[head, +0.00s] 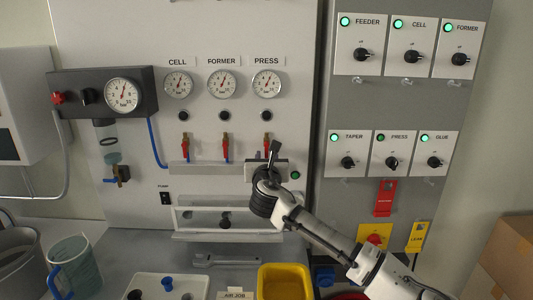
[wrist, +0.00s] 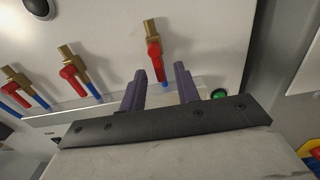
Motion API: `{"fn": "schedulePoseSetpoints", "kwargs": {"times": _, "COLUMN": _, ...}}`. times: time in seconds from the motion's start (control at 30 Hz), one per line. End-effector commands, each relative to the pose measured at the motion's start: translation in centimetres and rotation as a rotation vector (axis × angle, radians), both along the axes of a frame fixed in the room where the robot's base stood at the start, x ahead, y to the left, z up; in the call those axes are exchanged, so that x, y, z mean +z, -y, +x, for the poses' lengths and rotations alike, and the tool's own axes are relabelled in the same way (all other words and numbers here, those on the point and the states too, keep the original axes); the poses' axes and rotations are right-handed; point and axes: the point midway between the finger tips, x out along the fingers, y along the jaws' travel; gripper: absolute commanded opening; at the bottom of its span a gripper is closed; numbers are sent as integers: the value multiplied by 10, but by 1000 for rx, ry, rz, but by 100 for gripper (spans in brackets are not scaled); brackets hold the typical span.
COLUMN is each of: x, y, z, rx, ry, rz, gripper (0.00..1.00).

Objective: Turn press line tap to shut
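The press line tap (head: 266,141) has a red lever and hangs under the PRESS gauge (head: 266,84) on the grey panel. In the wrist view the press tap (wrist: 153,51) shows a brass body, with its red lever hanging down along the pipe line and blue below it. My gripper (head: 272,152) is just in front of and below this tap. In the wrist view my gripper (wrist: 159,80) is open, with one dark finger to each side of the lever's lower end. No contact with the lever is visible.
The former tap (head: 225,148) and cell tap (head: 186,147) hang to the left, also red-levered. A green button (wrist: 219,94) sits just right of my fingers. A shelf (head: 229,218) lies below, and a switch panel (head: 385,110) stands to the right.

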Motion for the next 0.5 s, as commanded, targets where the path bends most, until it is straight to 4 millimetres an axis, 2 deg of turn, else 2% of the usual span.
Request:
{"fn": "schedulePoseSetpoints", "kwargs": {"times": 0.33, "x": 0, "y": 0, "z": 4, "rx": 1, "ry": 1, "rz": 0, "gripper": 32}}
{"fn": "schedulePoseSetpoints", "kwargs": {"times": 0.5, "x": 0, "y": 0, "z": 4, "rx": 1, "ry": 1, "rz": 0, "gripper": 11}}
